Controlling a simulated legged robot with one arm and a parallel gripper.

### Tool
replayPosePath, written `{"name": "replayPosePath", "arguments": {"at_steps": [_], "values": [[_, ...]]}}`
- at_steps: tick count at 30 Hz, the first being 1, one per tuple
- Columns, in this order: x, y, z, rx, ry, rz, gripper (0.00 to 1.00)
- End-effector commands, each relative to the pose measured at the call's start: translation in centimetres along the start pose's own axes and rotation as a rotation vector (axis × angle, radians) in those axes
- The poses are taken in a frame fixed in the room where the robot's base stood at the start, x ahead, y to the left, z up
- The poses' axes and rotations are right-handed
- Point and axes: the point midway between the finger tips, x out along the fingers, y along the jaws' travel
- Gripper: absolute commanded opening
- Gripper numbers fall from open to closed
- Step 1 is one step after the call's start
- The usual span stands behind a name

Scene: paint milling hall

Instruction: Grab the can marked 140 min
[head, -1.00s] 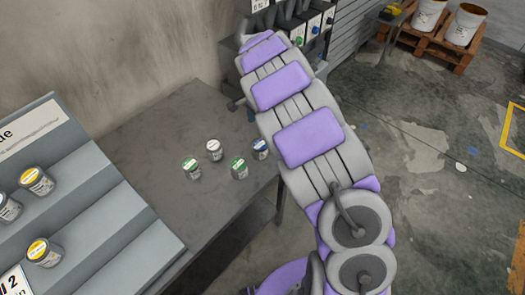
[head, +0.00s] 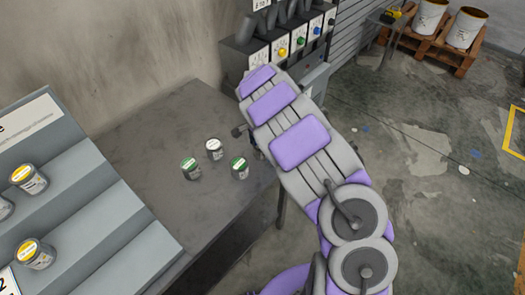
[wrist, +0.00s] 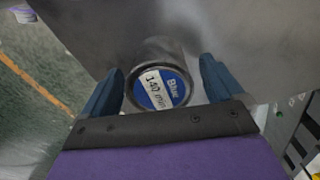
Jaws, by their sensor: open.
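The can marked 140 min (wrist: 160,88) shows in the wrist view with a blue lid reading "Blue" and a white strip reading "140 min". It stands on a grey surface between the two blue fingers of my gripper (wrist: 162,66). The fingers are open, one on each side of the can; I cannot tell whether either touches it. In the head view my arm hides this can and most of my gripper.
On the grey table (head: 150,130) stand a green-lidded can (head: 190,168), a white-lidded can (head: 214,149) and another green-lidded can (head: 239,168). A stepped rack (head: 95,215) with yellow-lidded cans is at left. A machine with coloured knobs (head: 283,53) stands behind.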

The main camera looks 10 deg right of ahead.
Motion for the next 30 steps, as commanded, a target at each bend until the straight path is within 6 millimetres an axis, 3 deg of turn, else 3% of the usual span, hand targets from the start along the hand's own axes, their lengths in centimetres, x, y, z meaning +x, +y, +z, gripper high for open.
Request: {"name": "replayPosePath", "arguments": {"at_steps": [7,27,30], "values": [[0.27,0.11,-0.22,0.001,-0.003,-0.001,0.94],[0.31,0.05,-0.08,-0.001,-0.002,0.0,0.3],[0.3,0.09,-0.19,0.0,-0.003,-0.001,0.3]]}}
